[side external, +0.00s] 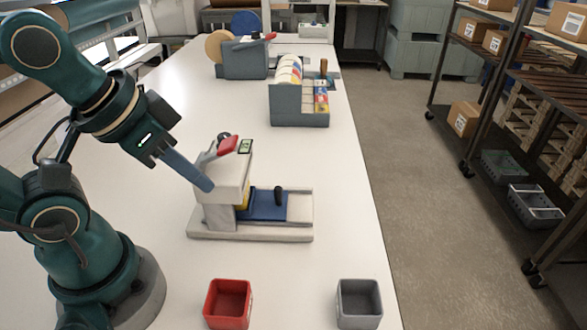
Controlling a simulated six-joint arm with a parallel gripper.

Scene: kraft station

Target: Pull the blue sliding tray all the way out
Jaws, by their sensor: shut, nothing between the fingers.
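The blue sliding tray (262,208) sits on the right part of a pale grey device (225,184), on its base rails. A black upright knob (279,195) stands on the tray. The tray's left end runs up to the device's tall housing, by a yellow part (243,198); what lies inside the housing is hidden. Bare base shows to the right of the tray. My gripper (207,185) is shut and empty. It points down to the right, in front of the housing's left side, apart from the knob. I cannot tell whether it touches the housing.
A red bin (228,304) and a grey bin (359,303) stand at the front of the white table (165,200). A rack with rolls (300,112) and a tape dispenser (243,60) stand farther back. The tabletop right of the device is clear up to its edge.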

